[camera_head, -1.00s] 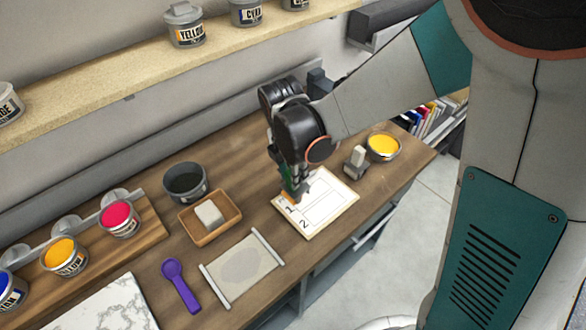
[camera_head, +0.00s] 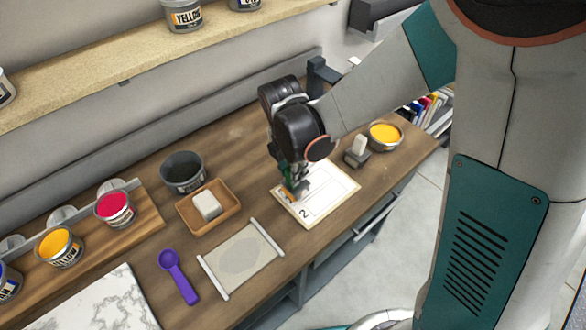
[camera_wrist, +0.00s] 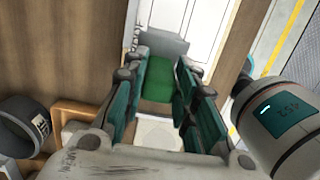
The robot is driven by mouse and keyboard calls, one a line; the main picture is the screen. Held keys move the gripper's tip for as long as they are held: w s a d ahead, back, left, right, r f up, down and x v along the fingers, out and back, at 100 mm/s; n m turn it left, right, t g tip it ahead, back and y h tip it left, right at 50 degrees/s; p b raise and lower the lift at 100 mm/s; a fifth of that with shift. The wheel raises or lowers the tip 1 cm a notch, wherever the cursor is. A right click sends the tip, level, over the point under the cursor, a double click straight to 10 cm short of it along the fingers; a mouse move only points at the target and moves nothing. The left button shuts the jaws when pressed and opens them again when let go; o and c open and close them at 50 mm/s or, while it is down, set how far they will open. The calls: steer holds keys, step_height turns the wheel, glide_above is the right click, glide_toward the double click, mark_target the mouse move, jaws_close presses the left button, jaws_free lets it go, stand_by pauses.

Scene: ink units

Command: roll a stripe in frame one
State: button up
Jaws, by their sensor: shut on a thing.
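My gripper (camera_head: 289,170) is shut on a roller with a green handle (camera_wrist: 158,80). A grey part (camera_wrist: 160,43) of the roller shows beyond the fingers in the wrist view. In the head view, orange (camera_head: 291,192) shows at the roller's lower end, over the near-left part of the white framed sheet (camera_head: 335,189). I cannot tell whether this orange is on the roller or on the sheet. The printed 2 is visible; the spot of the 1 is covered by the tool. Whether the roller touches the sheet is unclear.
A grey block (camera_head: 357,150) and a yellow bowl (camera_head: 386,136) stand right of the sheet. A tan tray (camera_head: 229,222) with a pale block (camera_head: 207,205), a dark pot (camera_head: 184,172), a grey mat (camera_head: 240,262) and a purple scoop (camera_head: 178,278) are to the left. Ink tins stand further left.

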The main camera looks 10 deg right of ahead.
steer(key=shift+f+b, duration=0.6)
steer(key=shift+f, duration=0.05)
steer(key=shift+w+d, duration=0.1)
